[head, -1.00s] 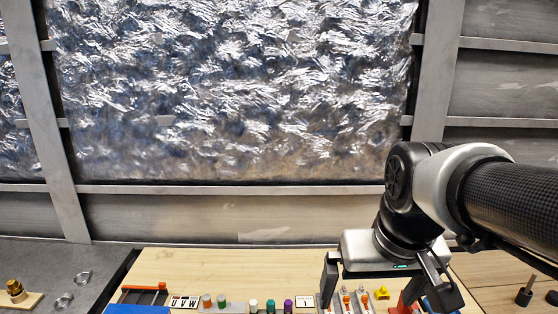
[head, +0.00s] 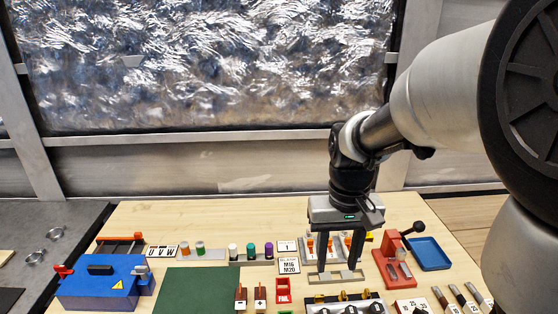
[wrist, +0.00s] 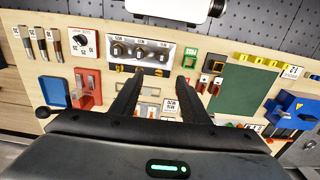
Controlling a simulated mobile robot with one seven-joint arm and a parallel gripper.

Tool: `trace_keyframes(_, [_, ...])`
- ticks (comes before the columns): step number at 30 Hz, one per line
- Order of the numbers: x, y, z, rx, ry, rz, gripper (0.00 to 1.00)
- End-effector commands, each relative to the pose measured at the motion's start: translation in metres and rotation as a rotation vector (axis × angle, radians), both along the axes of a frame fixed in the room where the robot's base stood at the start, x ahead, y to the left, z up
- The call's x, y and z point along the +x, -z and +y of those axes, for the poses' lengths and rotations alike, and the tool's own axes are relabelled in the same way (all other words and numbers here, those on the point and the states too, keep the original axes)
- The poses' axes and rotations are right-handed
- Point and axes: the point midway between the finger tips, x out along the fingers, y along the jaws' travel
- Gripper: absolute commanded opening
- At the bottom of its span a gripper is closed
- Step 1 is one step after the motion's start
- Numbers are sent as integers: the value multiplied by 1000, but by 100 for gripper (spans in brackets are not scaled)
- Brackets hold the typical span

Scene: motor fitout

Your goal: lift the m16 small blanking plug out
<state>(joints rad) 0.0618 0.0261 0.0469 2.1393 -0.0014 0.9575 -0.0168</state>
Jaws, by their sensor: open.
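My gripper (head: 338,268) is open and empty, pointing down, with its fingertips above a pale two-part tray (head: 341,280). In the wrist view my gripper (wrist: 160,78) spreads its two fingers with nothing between them. A white label reading M16 and M20 (head: 289,266) stands left of the tray; it also shows upside down in the wrist view (wrist: 171,105). The M16 small blanking plug is too small or too hidden to pick out with certainty.
A panel with several black round fittings (wrist: 140,50) lies close by the fingers. A green mat (head: 197,290) and blue box (head: 104,286) are at left.

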Motion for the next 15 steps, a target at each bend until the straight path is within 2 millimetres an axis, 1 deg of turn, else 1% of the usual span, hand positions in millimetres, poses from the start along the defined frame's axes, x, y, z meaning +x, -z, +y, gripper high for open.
trace_keyframes(1, [2,9,0,1,0,13,42])
trace_keyframes(5, [4,23,0,2,-1,23,42])
trace_keyframes(7, [3,35,0,2,-1,24,42])
trace_keyframes(15, [2,95,1,3,0,25,42])
